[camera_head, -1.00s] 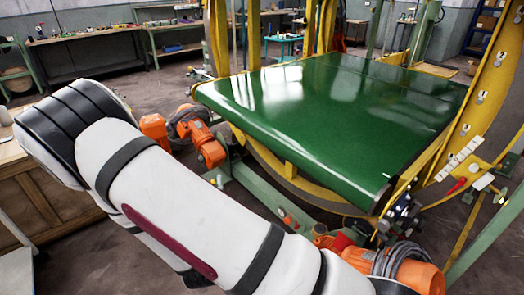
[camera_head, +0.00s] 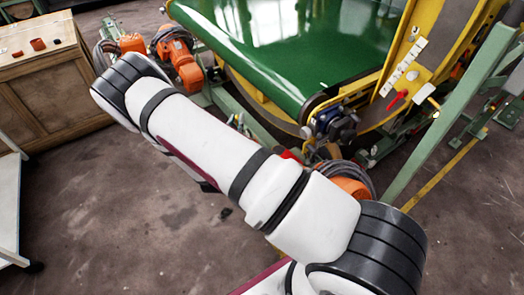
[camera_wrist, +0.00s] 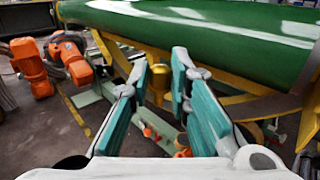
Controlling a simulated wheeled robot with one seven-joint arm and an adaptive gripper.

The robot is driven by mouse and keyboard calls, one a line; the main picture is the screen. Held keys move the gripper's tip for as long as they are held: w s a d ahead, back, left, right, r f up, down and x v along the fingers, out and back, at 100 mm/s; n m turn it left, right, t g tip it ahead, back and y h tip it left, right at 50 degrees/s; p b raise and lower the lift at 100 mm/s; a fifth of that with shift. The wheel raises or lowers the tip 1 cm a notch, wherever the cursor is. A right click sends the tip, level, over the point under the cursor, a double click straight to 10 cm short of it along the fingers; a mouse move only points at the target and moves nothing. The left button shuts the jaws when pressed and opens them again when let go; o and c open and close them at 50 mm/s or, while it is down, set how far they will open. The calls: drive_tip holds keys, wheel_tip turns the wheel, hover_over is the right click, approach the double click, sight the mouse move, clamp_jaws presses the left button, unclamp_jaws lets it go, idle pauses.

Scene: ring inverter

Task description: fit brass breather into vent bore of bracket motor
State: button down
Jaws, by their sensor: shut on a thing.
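In the wrist view, my gripper (camera_wrist: 162,70) is shut on a small brass-yellow piece, the brass breather (camera_wrist: 160,78), held between its teal fingertips. In the head view my gripper and the breather are hidden behind my arm. Orange motors stand beside the green belt: one (camera_head: 180,62) at the upper left and another (camera_head: 352,187) partly behind my arm. A dark blue motor (camera_head: 336,124) sits at the belt's near corner. I cannot tell which is the bracket motor, and no vent bore is visible. In the wrist view, orange motors (camera_wrist: 74,60) stand left of my gripper, apart from it.
The green belt (camera_head: 285,50) lies beyond my arm, on a yellow and green frame. A green diagonal post (camera_head: 455,115) stands at right. A wooden cabinet (camera_head: 50,100) with small parts on top is at left. The near floor (camera_head: 130,220) is mostly clear.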

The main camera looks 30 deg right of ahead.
drive_tip(key=w+d+f+m+g+h+b, duration=0.1)
drive_tip(key=d+f+b, duration=0.3)
drive_tip(key=f, duration=0.4)
drive_tip(key=w+d+f+g+b, duration=0.1)
drive_tip(key=w+d+f+b, duration=0.2)
drive_tip(key=d+f, duration=0.3)
drive_tip(key=w+d+f+m+g+h+b, duration=0.1)
drive_tip(key=d+f+b, duration=0.4)
drive_tip(key=f, duration=0.7)
drive_tip(key=shift+w+d+f+m+h, duration=0.2)
drive_tip(key=shift+w+m+h, duration=0.1)
drive_tip(key=shift+w, duration=0.5)
drive_tip(key=shift+a+b, duration=0.1)
drive_tip(key=shift+b, duration=0.25)
drive_tip(key=shift+f+b, duration=2.25)
drive_tip(key=shift+f, duration=0.6)
drive_tip(key=shift+f+b, duration=1.45)
drive_tip(key=shift+f, duration=0.3)
drive_tip(key=c, duration=1.4)
unclamp_jaws()
drive_tip(key=shift+s, duration=0.1)
